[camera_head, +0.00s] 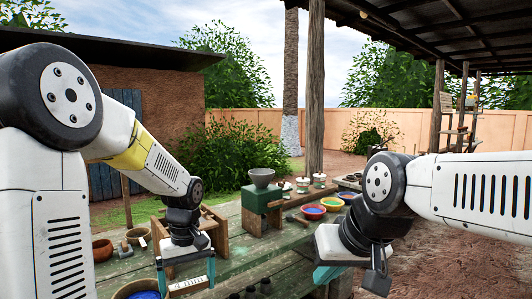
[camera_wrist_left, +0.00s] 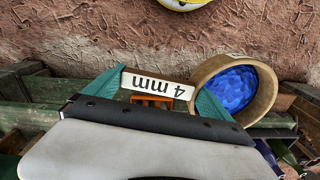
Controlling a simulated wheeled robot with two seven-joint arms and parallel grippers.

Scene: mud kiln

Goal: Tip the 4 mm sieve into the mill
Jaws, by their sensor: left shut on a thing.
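My left gripper (camera_head: 187,284) is shut on the 4 mm sieve, whose white "4 mm" label (camera_wrist_left: 158,84) shows between its teal fingers in the left wrist view. The label also shows in the head view. The rest of the sieve is mostly hidden. The mill (camera_head: 261,195) is a green box with a grey bowl-shaped hopper on top, on the bench right of and beyond my left gripper. My right gripper (camera_head: 345,277) hangs at the right; only one teal finger shows clearly, so its opening is unclear.
A round wooden-rimmed vessel with blue contents (camera_wrist_left: 193,73) is beside my left gripper. The green plank bench (camera_head: 240,262) holds brown bowls (camera_head: 102,250) at left, coloured bowls (camera_head: 313,212) right of the mill, and small dark pieces (camera_head: 250,291) at the near edge. A wooden post stands behind.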

